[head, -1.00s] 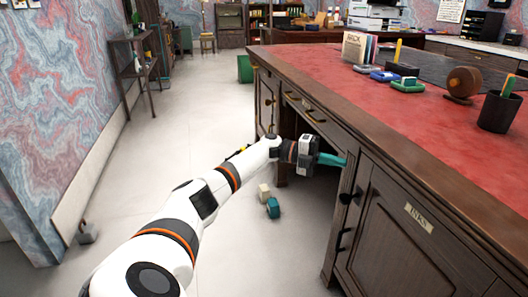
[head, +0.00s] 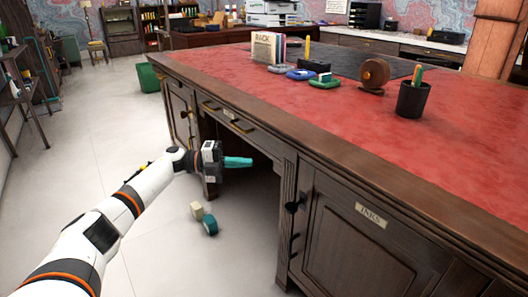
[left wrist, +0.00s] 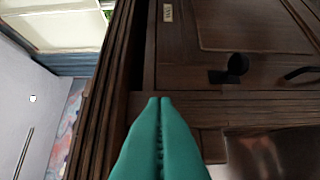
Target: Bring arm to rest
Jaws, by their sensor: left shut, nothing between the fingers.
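My left arm (head: 110,225) reaches in from the lower left in the head view. Its gripper (head: 250,162) is at the desk's knee opening, below the drawer front. The teal fingers are together and empty. In the left wrist view the teal fingertips (left wrist: 160,102) meet in front of dark wood of the desk, with a cabinet door (left wrist: 255,25) and its black knob beyond. I cannot tell whether they touch the wood. My right gripper is in neither current view.
The desk (head: 345,125) has a red leather top. A cream and teal item (head: 205,218) lies on the floor below my gripper. A green bin (head: 149,78) stands near the desk's far end. A pen cup (head: 412,98) stands on top. The floor (head: 90,150) at left is clear.

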